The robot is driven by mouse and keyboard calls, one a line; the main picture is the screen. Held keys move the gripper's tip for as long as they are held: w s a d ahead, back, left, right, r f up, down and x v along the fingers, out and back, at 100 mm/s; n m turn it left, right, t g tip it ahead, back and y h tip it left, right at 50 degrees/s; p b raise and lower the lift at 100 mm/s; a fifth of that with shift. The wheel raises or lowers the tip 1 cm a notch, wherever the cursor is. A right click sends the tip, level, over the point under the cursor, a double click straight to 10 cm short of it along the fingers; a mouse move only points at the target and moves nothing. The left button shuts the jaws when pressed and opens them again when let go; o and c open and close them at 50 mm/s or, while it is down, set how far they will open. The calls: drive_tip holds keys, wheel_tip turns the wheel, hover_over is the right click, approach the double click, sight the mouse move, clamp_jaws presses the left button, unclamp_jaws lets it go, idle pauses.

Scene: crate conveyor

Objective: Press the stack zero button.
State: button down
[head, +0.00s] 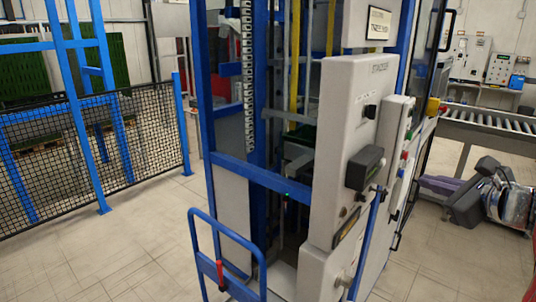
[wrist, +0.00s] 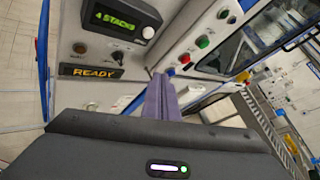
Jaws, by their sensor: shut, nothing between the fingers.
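The light grey control panel (head: 345,130) stands on the blue-framed machine. Its dark display box (head: 365,168) reads "4 STACKS" in the wrist view (wrist: 125,20), with a white round knob (wrist: 148,32) at its corner. Below are a rotary switch (wrist: 117,54) and a brownish round button (wrist: 91,106). A side box carries a green button (wrist: 223,14), a red button (wrist: 202,41) and a blue one (wrist: 185,59). I cannot read which is stack zero. My gripper (head: 428,184) has purple fingers, shut and empty, right of the panel; they also show in the wrist view (wrist: 160,92).
A yellow "READY" sign (wrist: 92,71) sits under the display. A roller conveyor (head: 490,125) runs behind my arm at right. A blue handrail (head: 225,235) stands front left of the machine. A mesh fence (head: 100,150) is farther left, with open tiled floor between.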

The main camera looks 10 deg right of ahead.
sight(383, 162)
drive_tip(key=shift+s+d+r+m+h, duration=0.2)
drive_tip(key=shift+s+d+m, duration=0.1)
drive_tip(key=shift+d, duration=0.3)
drive_tip(key=shift+s+d+r+m+h, duration=0.2)
drive_tip(key=shift+d+m, duration=0.1)
drive_tip(key=shift+d, duration=0.3)
drive_tip(key=shift+w+a, duration=0.15)
drive_tip(key=w+a, duration=0.5)
drive_tip(key=w, duration=0.2)
drive_tip(key=shift+a, duration=0.15)
idle(1.5)
drive_tip(key=shift+w+a, duration=0.2)
drive_tip(key=shift+w, duration=0.1)
